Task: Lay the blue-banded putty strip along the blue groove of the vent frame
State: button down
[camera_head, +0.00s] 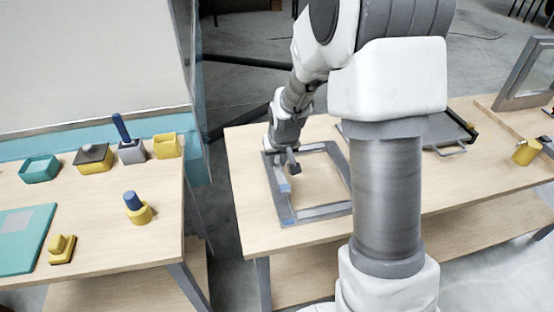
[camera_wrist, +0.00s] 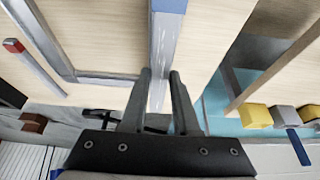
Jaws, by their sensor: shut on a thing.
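The vent frame (camera_head: 318,212) lies flat on the right table, a grey rectangle with an open middle. It also shows in the wrist view (camera_wrist: 108,80). My gripper (camera_head: 292,168) is low over the frame's left side. In the wrist view my gripper (camera_wrist: 160,73) is shut on a pale grey strip (camera_wrist: 163,45) with a blue end, which looks like the blue-banded putty strip. It runs lengthwise along the frame's left side. A small blue patch shows there in the head view; I cannot tell if it is strip or groove. Whether the strip touches the groove is unclear.
The left table holds a teal bin (camera_head: 40,169), a yellow bin (camera_head: 167,146), a grey holder (camera_head: 131,151) and a blue-topped peg (camera_head: 133,201). A gap separates the tables. Farther right are a dark tray (camera_head: 452,128) and a yellow cup (camera_head: 525,152).

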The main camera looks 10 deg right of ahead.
aim_at(276, 182)
jog(key=shift+f+b, duration=2.55)
jog(key=shift+f, duration=0.35)
jog(key=shift+f+b, duration=0.55)
jog(key=shift+b, duration=0.15)
